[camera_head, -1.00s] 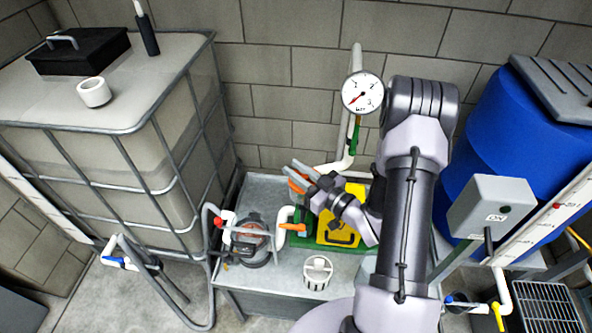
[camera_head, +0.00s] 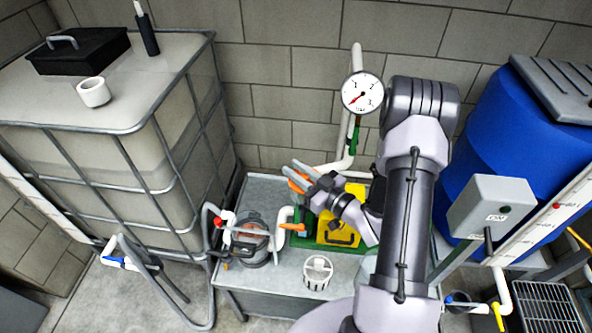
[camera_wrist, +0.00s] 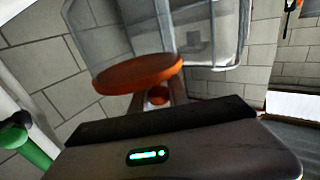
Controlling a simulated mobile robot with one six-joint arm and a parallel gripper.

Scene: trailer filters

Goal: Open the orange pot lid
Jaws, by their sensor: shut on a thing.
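My gripper (camera_head: 300,175) is shut on an orange round lid (camera_head: 298,184) and holds it raised over the back of the metal bench. In the wrist view the lid (camera_wrist: 138,74) is a tilted orange disc with a round knob, between the fingers of my gripper (camera_wrist: 165,92). Part of the lid is hidden by the fingers in the head view. A round pot (camera_head: 254,245) stands on the bench to the left and front of my gripper, apart from the lid. Its inside is too small to make out.
A white basket (camera_head: 318,271) stands at the front of the bench (camera_head: 285,268). A yellow-and-green unit (camera_head: 341,228) is below my gripper. White pipes, an orange-handled valve (camera_head: 292,227) and a gauge (camera_head: 362,92) are close by. A caged tank (camera_head: 150,165) stands left, a blue barrel (camera_head: 515,150) right.

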